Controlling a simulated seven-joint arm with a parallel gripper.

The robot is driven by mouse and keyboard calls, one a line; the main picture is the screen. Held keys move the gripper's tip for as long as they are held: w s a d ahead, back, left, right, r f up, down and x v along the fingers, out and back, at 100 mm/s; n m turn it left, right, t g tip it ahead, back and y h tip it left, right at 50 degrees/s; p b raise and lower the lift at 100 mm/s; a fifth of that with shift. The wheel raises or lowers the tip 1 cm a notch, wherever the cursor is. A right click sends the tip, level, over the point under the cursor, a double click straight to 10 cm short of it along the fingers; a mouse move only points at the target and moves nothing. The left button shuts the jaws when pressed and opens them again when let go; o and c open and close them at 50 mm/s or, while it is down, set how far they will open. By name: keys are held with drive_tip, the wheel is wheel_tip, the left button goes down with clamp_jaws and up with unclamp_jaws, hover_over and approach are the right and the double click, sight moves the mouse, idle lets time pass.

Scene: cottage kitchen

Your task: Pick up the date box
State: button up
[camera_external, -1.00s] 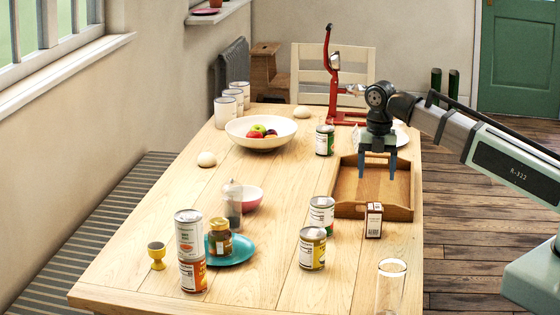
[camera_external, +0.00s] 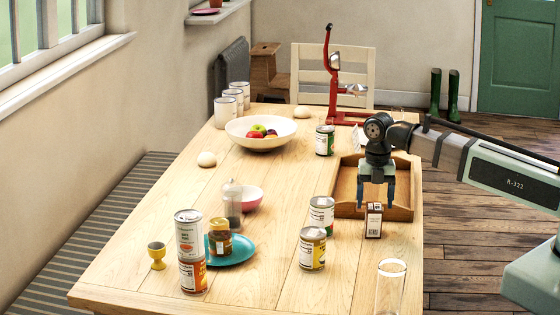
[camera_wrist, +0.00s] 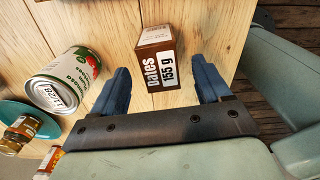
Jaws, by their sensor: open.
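The date box (camera_external: 374,221) is a small brown and white carton standing upright on the table, in front of the wooden tray. In the wrist view the date box (camera_wrist: 157,58) reads "Dates 155 g" and lies ahead of the gap between my fingers. My gripper (camera_external: 376,207) is open and empty, with its blue fingers just above and behind the box in the external view. In the wrist view my gripper (camera_wrist: 164,84) has its fingers spread to either side of the box's near end. Whether they touch it cannot be told.
A wooden tray (camera_external: 347,209) lies behind the box. A tomato can (camera_external: 321,215) and a yellow-label can (camera_external: 312,249) stand to its left. An empty glass (camera_external: 391,287) stands at the front right. The table between the box and the glass is clear.

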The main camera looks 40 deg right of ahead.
sight(373, 220)
drive_tip(key=shift+f, duration=2.7)
drive_tip(key=c, duration=1.2)
